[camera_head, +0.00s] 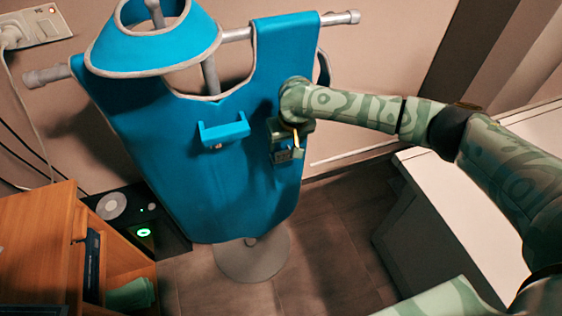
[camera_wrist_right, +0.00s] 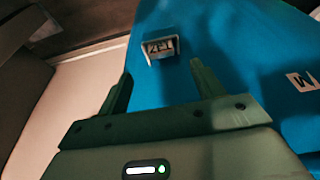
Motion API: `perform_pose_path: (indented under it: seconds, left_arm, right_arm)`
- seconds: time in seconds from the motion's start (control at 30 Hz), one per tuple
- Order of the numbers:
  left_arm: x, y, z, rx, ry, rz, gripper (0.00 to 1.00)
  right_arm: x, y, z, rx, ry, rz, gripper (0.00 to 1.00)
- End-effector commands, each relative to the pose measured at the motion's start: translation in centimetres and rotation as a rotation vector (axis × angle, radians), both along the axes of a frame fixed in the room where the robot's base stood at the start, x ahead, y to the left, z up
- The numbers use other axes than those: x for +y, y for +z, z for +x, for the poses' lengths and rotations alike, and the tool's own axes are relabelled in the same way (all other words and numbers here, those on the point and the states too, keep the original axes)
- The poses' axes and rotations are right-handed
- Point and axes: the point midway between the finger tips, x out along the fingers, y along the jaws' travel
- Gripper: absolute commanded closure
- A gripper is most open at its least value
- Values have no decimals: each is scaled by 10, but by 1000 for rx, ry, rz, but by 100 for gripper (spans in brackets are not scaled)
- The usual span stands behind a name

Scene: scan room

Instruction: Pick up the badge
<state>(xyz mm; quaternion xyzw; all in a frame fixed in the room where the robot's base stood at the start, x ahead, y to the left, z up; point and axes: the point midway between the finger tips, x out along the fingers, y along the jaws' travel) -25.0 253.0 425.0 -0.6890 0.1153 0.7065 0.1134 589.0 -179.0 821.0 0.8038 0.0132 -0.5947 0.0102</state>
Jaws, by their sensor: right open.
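The badge (camera_wrist_right: 162,47) is a small pale plate with dark lettering on the front of the blue apron (camera_wrist_right: 232,55). My right gripper (camera_head: 292,135) is in front of the apron, just above the badge in the picture. In the wrist view the right gripper (camera_wrist_right: 162,68) is open and empty, with the badge beyond the gap between its fingertips. My left gripper is out of view.
The apron hangs on a grey stand with a round base (camera_head: 252,262). A blue bracket (camera_head: 222,130) sits on its chest. A white cabinet (camera_head: 455,205) stands at right, a wooden shelf (camera_head: 40,235) at lower left. A pale label (camera_wrist_right: 302,81) is on the apron.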

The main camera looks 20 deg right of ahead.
Motion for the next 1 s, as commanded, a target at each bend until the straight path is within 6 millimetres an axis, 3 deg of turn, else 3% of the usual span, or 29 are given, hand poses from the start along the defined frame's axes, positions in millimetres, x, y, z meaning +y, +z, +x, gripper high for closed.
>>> perform_pose_path:
  seconds: [0.03, 0.1, 0.37, 0.63, 0.87, 0.9, 1.0]
  left_arm:
    - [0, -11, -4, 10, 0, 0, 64]
    - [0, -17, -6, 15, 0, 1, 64]
    - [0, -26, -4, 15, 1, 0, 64]
    - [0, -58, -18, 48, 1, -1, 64]
    - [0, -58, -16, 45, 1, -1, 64]
    - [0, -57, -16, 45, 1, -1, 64]
    - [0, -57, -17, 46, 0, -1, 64]
  right_arm:
    - [0, -18, 4, 4, 0, -1, 33]
    - [0, -27, 7, 2, 0, 0, 33]
    - [1, -40, 13, -1, 1, 1, 33]
    - [2, -82, 27, 4, 0, 0, 33]
    - [2, -79, 29, -3, 1, 1, 33]
    - [2, -79, 29, -3, 1, 1, 36]
    - [2, -79, 29, -3, 1, 1, 63]
